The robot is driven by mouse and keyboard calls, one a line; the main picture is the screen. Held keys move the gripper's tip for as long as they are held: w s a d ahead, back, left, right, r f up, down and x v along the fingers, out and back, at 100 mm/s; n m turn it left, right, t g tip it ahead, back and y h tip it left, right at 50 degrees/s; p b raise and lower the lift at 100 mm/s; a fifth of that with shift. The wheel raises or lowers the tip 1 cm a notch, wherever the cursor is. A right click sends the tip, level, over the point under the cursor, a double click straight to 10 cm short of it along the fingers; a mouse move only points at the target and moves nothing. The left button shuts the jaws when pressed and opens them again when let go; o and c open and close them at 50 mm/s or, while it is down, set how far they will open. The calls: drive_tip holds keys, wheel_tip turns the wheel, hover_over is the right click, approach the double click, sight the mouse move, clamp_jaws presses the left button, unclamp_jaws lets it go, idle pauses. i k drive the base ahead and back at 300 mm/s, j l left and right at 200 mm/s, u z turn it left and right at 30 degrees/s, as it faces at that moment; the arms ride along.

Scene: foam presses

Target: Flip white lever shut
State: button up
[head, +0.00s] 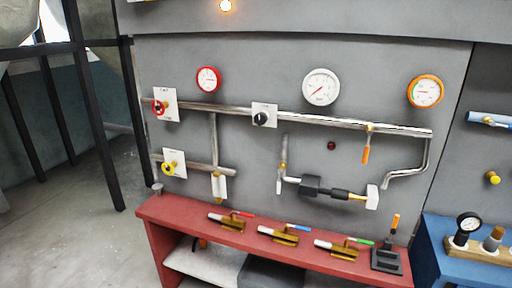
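A small white lever (220,187) hangs down below a short, lower-left pipe on the grey wall panel. It sits at the foot of a vertical pipe (213,140), near a yellowish fitting. It points roughly straight down, across the line of the horizontal pipe (195,165). The lever is small here, and its pivot is hard to make out. My gripper is not in view.
An orange lever (366,155) hangs from the upper pipe. Three gauges, including a white one (321,87), are above. A red bench (160,215) below holds brass valves with coloured handles. Grey floor (75,220) is clear at left, beside dark posts.

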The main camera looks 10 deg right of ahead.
sight(279, 183)
drive_tip(key=i+l+u, duration=0.1)
drive_tip(key=i+u, duration=0.15)
drive_tip(key=i, duration=0.7)
